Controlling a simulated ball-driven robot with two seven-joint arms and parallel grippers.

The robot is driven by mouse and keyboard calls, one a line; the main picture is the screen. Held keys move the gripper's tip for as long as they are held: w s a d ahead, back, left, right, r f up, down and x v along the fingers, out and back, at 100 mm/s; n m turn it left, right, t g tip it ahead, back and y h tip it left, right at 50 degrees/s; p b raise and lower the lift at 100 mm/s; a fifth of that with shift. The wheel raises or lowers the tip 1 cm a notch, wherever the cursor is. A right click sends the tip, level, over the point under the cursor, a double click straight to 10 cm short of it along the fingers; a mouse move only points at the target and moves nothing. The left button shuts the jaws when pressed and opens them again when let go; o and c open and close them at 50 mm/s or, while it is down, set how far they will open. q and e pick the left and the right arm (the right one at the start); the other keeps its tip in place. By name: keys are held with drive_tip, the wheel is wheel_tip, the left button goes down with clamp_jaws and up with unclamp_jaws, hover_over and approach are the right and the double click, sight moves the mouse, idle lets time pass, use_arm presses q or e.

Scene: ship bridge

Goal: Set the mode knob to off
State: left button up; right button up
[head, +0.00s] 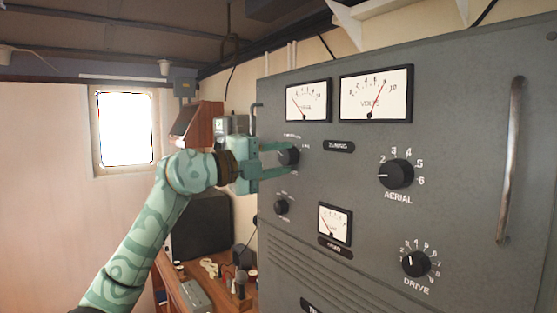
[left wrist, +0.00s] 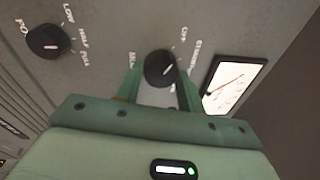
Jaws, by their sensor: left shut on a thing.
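The mode knob (head: 289,156) is a round black knob at the upper left of the grey radio cabinet's front. My left gripper (head: 286,159) reaches in from the left, its green fingers shut around this knob. In the left wrist view the knob (left wrist: 160,68) sits between the two fingertips (left wrist: 160,82). A light pointer line shows on it, slanting up and to the right, toward the small lettering that seems to read standby. Blurred lettering that seems to read off stands above that. My right gripper is not in view.
A second black knob (head: 281,207) is below; it also shows in the left wrist view (left wrist: 48,41). The aerial knob (head: 396,174), drive knob (head: 415,264) and volts meter (head: 376,94) are to the right. A vertical handle (head: 510,160) sticks out at far right. A cluttered desk stands lower left.

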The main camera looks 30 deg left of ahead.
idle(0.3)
use_arm(q)
drive_tip(key=o, duration=1)
drive_tip(key=shift+c, duration=0.2)
drive_tip(key=shift+a, duration=0.1)
drive_tip(key=b+v, duration=0.8)
drive_tip(key=v, duration=0.8)
drive_tip(key=shift+s, duration=0.1)
